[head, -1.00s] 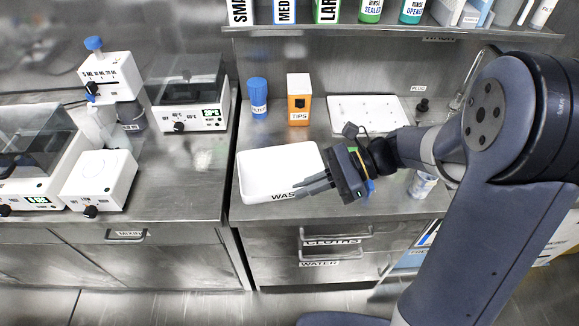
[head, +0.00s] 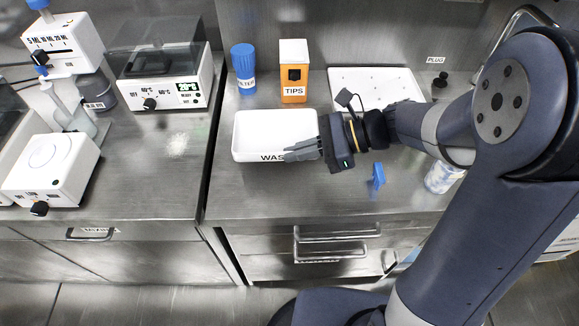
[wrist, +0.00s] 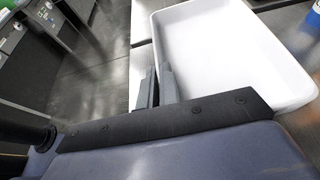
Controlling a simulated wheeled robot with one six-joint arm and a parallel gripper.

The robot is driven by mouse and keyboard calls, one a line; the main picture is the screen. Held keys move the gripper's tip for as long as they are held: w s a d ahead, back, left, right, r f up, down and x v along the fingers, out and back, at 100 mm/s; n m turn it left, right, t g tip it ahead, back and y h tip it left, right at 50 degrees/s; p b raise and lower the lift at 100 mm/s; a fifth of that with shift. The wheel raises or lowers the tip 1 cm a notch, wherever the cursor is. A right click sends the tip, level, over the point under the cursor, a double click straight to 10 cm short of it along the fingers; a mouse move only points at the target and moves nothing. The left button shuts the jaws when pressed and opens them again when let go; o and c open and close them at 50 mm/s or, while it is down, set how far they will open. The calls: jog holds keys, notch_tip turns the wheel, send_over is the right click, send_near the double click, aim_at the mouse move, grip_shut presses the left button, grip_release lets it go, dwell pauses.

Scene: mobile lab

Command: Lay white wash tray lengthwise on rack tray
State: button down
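The white wash tray (head: 270,138) is a shallow, empty, rectangular tray with a black label on its front wall, partly covered by my gripper. It is upright, above or on the right-hand counter; I cannot tell any gap below it. My gripper (head: 303,151) is shut on its front wall near the right end. In the wrist view one finger is outside the wall and one inside the tray (wrist: 225,50), with the fingers (wrist: 158,88) close together. A flat white tray with small dark marks (head: 400,76) lies at the back right; I cannot tell whether it is the rack tray.
An orange-and-white tips box (head: 294,75) and a blue-capped bottle (head: 243,70) stand behind the wash tray. A small blue object (head: 378,175) and a patterned cup (head: 443,176) are at right. A heater with a clear lid (head: 160,85) stands left. The counter front is clear.

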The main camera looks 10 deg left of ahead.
aim_at(297, 181)
notch_tip(297, 181, down, 8)
jog(key=shift+r+b, duration=0.2)
jog(key=shift+b, duration=0.45)
jog(key=c, duration=2.1)
grip_release()
jog(key=shift+f, duration=0.1)
jog(key=o, duration=0.5)
jog(key=shift+c, duration=0.2)
jog(key=p+v, duration=0.1)
jog(key=v, duration=1.1)
